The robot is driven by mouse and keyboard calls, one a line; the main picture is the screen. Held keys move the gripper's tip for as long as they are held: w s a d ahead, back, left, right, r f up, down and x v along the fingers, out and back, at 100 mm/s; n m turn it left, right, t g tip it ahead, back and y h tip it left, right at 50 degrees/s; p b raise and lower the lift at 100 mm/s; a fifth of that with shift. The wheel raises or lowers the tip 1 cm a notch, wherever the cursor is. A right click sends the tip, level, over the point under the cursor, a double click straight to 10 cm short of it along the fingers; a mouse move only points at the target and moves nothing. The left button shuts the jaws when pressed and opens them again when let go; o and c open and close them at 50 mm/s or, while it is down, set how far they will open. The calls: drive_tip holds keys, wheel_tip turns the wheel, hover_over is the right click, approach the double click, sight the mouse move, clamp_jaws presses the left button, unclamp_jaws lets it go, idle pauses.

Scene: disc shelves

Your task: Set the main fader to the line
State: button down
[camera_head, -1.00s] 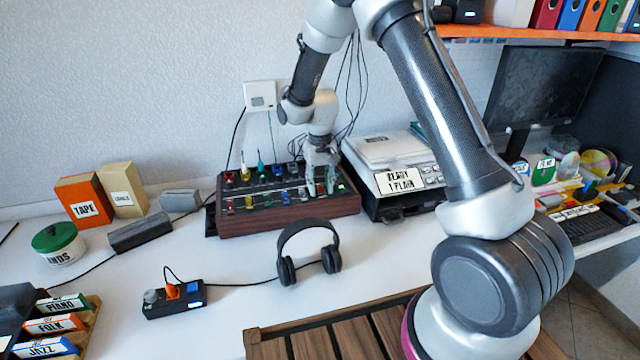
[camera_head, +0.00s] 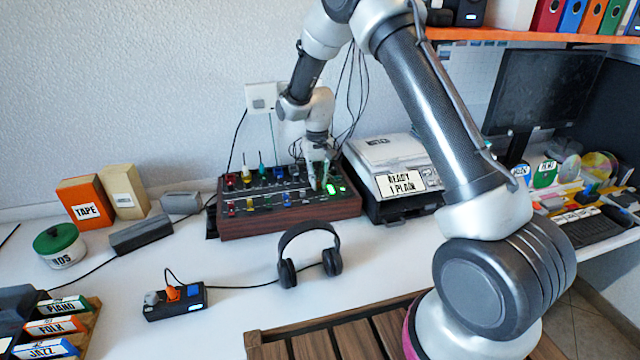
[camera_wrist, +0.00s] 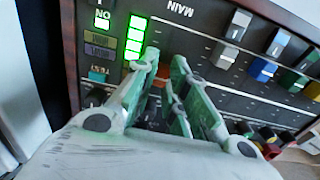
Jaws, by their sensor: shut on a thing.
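The mixer (camera_head: 290,220) is a wood-sided box with a dark sloped panel of coloured fader caps and knobs, at the back of the desk. My gripper (camera_head: 320,186) is down at the right part of its panel. In the wrist view my gripper (camera_wrist: 165,62) is beside the upside-down MAIN label (camera_wrist: 180,9) and a lit green meter (camera_wrist: 135,38). Its two fingers are close together on the main fader, whose cap is mostly hidden between them. I cannot make out the target line behind the fingers.
Other fader caps, white (camera_wrist: 238,25), blue (camera_wrist: 263,68) and green, stand beside the fingers. A grey printer-like device (camera_head: 390,155) stands just right of the mixer. The white desk between is mostly clear.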

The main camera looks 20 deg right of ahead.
drive_tip(key=c, duration=1.4)
unclamp_jaws()
drive_tip(key=shift+c, duration=0.2)
drive_tip(key=shift+r, duration=0.1)
wheel_tip(320, 180, up, 12)
